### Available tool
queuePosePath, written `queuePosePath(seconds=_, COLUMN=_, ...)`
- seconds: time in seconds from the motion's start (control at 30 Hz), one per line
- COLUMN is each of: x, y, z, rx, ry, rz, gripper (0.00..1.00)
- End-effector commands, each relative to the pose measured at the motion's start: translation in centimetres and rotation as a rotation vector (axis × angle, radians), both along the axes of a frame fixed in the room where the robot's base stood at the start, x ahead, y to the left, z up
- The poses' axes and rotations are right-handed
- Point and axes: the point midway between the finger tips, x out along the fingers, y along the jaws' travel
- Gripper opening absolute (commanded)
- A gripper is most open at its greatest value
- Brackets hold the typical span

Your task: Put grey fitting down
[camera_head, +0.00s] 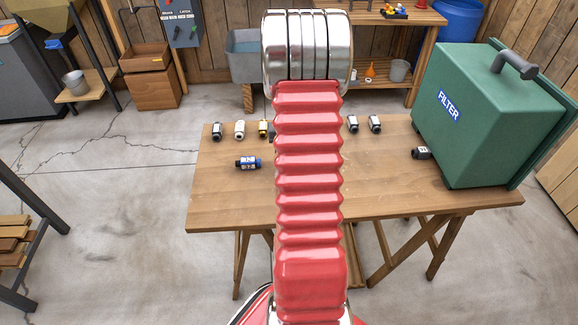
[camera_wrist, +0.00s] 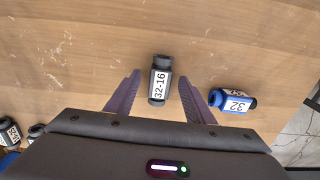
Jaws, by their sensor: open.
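The grey fitting (camera_wrist: 160,82), dark with a white label reading 32-16, lies on the wooden table between my fingers in the wrist view. My gripper (camera_wrist: 159,77) is open, with one purple finger on each side of the fitting and a visible gap on both sides. In the head view my red arm hides the gripper and this fitting. A blue fitting (camera_wrist: 232,101) labelled 32 lies just right of the fingers in the wrist view; it also shows left of my arm in the head view (camera_head: 248,163).
Several fittings, such as a white one (camera_head: 239,130) and a dark one (camera_head: 375,124), stand along the table's (camera_head: 225,200) back. A green FILTER box (camera_head: 470,125) fills its right end, with a dark fitting (camera_head: 421,153) beside it. The front of the table is clear.

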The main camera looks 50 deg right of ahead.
Motion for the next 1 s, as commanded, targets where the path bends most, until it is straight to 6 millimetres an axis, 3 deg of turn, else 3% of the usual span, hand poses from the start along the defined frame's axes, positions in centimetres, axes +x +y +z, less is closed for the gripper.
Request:
queuePosePath(seconds=0.07, x=0.01, y=-0.01, z=0.02, rx=0.0, ry=0.0, rz=0.0, gripper=0.47)
queuePosePath(seconds=0.73, x=0.03, y=0.0, z=0.03, rx=0.0, ry=0.0, rz=0.0, gripper=0.0)
queuePosePath(seconds=1.0, x=0.06, y=-0.03, z=0.41, rx=-0.002, ry=-0.001, rz=0.001, gripper=0.0)
